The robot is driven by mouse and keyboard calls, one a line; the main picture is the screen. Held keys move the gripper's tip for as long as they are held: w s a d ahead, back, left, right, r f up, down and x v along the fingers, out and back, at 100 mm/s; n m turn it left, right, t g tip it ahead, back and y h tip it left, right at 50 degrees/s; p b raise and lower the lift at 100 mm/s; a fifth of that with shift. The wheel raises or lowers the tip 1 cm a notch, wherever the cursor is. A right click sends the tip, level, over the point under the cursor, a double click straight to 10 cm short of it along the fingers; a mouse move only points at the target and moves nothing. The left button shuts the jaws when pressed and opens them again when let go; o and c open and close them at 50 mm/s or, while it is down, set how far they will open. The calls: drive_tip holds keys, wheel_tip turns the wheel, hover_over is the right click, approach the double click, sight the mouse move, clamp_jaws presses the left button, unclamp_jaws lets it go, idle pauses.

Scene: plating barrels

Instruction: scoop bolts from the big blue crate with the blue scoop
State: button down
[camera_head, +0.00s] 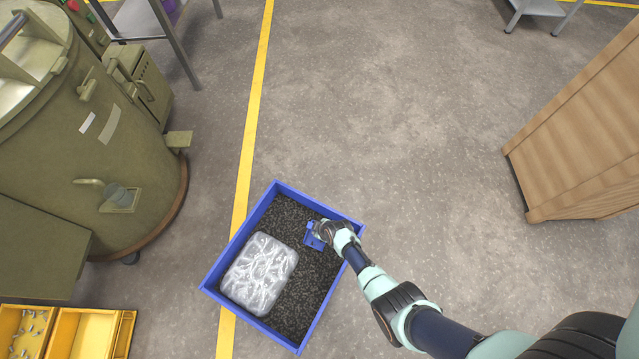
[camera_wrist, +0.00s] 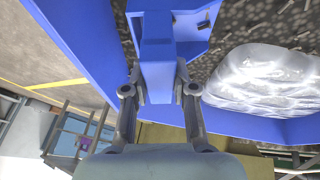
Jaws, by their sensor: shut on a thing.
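The big blue crate (camera_head: 222,262) stands on the floor across the yellow line, with a layer of small dark bolts (camera_head: 296,304) in it. The blue scoop (camera_head: 313,240) is inside the crate near its right wall; it also shows in the wrist view (camera_wrist: 158,62). My gripper (camera_head: 325,232) is shut on the scoop's handle, and its fingers (camera_wrist: 160,88) sit on both sides of it. A few bolts show on the scoop in the wrist view. How deep the scoop's edge sits among the bolts cannot be told.
A clear plastic-wrapped bundle (camera_head: 259,273) lies in the crate left of the scoop. A large olive barrel machine (camera_head: 85,140) stands at the left, with yellow bins (camera_head: 75,333) below it. A wooden cabinet (camera_head: 580,130) is at the right. The floor between is free.

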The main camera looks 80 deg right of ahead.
drive_tip(key=shift+w+a+f, duration=0.25)
drive_tip(key=shift+a+f, duration=0.1)
drive_tip(key=shift+a, duration=0.35)
drive_tip(key=shift+w+a, duration=1.3)
drive_tip(key=shift+a, duration=2.65)
drive_tip(key=s+d+r+t+y+p, duration=0.1)
drive_tip(key=d+r+y+p, duration=0.2)
drive_tip(key=r+p, duration=0.8)
wheel_tip(320, 180, up, 4)
drive_tip(key=shift+s+d+f+m+p, duration=0.2)
drive_tip(key=shift+d+m+p, duration=0.2)
drive_tip(key=shift+d, duration=0.25)
